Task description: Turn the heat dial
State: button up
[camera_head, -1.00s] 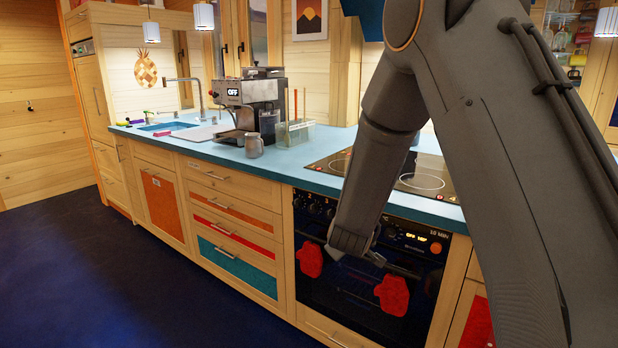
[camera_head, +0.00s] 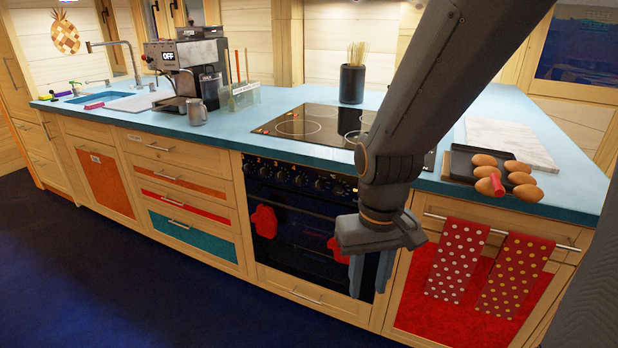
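The black oven (camera_head: 297,235) is set into the counter front, with a row of round dark dials (camera_head: 299,180) along its top panel. The labels are too small to read, so I cannot tell which is the heat dial. My arm hides the right end of the panel. My gripper (camera_head: 370,278) hangs in front of the oven's right edge, below dial height. Its two fingers point down with a gap between them; it is open and empty, apart from the dials.
Red oven mitts (camera_head: 264,221) hang on the oven door. Dotted red towels (camera_head: 457,260) hang on a rail at right. The dark floor (camera_head: 150,290) before the cabinets is clear.

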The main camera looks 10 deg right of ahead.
aim_at(337, 191)
jog(key=u, duration=0.75)
jog(key=k, duration=0.55)
jog(key=z, duration=0.95)
